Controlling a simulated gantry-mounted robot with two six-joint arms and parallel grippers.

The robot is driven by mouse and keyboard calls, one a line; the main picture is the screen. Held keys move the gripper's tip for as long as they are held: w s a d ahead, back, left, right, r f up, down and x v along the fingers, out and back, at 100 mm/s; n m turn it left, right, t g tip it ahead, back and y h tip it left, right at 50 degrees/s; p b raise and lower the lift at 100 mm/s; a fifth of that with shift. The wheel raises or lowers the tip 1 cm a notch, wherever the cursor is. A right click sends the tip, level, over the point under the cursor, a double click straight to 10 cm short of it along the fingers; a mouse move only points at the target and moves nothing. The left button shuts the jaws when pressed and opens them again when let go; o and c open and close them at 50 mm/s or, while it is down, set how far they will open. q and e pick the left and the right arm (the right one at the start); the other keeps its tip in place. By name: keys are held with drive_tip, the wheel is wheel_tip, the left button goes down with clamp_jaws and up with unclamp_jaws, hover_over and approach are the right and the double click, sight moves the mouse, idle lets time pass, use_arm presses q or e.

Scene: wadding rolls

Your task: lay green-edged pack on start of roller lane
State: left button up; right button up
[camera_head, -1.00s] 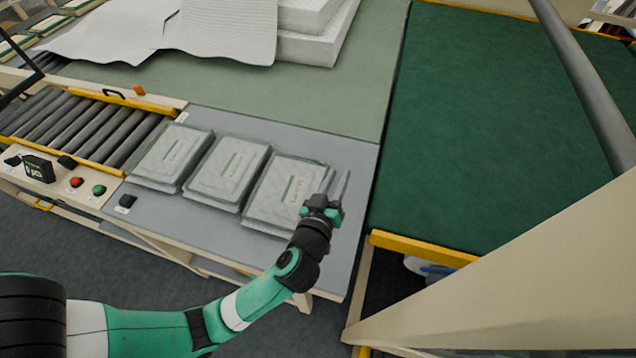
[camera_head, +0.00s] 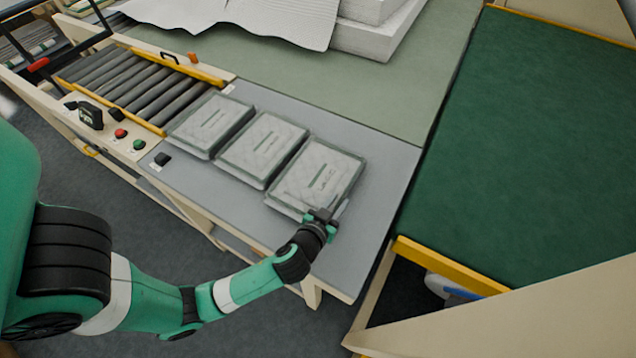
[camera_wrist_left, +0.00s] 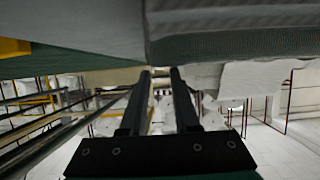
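Three wrapped, pale grey packs lie flat in a row on a grey table (camera_head: 350,250): the left pack (camera_head: 207,124), the middle pack (camera_head: 262,150) and the right pack (camera_head: 318,176). I cannot make out clearly which has a green edge. My left gripper (camera_head: 330,212) is at the near right corner of the right pack, close to it; contact is unclear. In the left wrist view the two dark fingers (camera_wrist_left: 160,75) stand apart with no pack visible between them. The roller lane (camera_head: 140,85) begins left of the left pack. My right gripper is out of view.
A control box (camera_head: 90,115) with red and green buttons sits beside the lane. White wadding (camera_head: 250,20) lies on the pale green surface behind. A dark green table (camera_head: 530,140) with a yellow edge stands to the right. The grey table is bare right of the packs.

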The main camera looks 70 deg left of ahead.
sight(346, 189)
use_arm(q)
drive_tip(key=x, duration=0.5)
drive_tip(key=shift+w+a+r, duration=0.1)
drive_tip(key=shift+a+r, duration=0.15)
clamp_jaws()
